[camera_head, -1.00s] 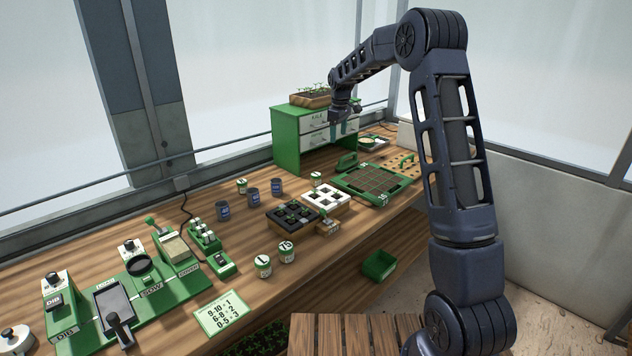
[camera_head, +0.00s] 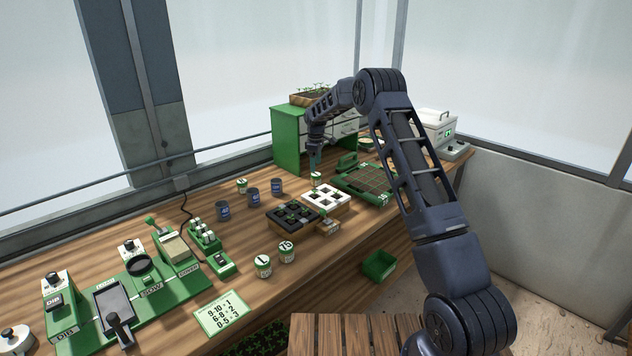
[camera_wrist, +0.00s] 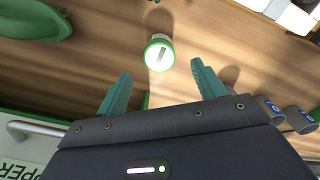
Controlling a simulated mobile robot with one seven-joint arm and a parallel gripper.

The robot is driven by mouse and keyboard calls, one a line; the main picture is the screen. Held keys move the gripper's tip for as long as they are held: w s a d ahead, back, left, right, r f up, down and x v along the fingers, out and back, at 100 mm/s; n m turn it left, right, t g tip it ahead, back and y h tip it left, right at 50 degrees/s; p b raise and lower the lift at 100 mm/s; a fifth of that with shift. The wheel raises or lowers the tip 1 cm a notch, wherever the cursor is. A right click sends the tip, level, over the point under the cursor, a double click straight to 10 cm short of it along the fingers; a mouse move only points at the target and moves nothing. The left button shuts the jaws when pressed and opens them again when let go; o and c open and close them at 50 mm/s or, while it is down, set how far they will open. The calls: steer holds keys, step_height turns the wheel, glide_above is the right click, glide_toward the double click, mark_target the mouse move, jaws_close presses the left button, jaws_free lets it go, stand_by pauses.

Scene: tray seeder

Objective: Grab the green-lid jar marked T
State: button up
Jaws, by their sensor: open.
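A small white jar with a green-rimmed lid (camera_head: 317,179) stands upright on the bench behind the white cell tray. In the wrist view its lid (camera_wrist: 159,54) shows a dark stroke on white; I cannot read it surely as T. My gripper (camera_head: 315,164) is above this jar, fingers pointing down. In the wrist view my gripper (camera_wrist: 161,70) is open and empty, with the jar beyond and between the fingertips. Similar jars stand at the back left (camera_head: 242,185) and at the front, one (camera_head: 263,267) beside another (camera_head: 287,252).
The white cell tray (camera_head: 345,197) and black cell tray (camera_head: 270,214) lie in front of the jar. A green gridded tray (camera_head: 345,185) is to the right. Grey cups (camera_head: 253,195) stand left. A green drawer cabinet (camera_head: 287,140) stands behind.

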mark_target(316, 174)
step_height(316, 174, down, 8)
steer(key=shift+f, duration=0.1)
steer(key=c, duration=1.1)
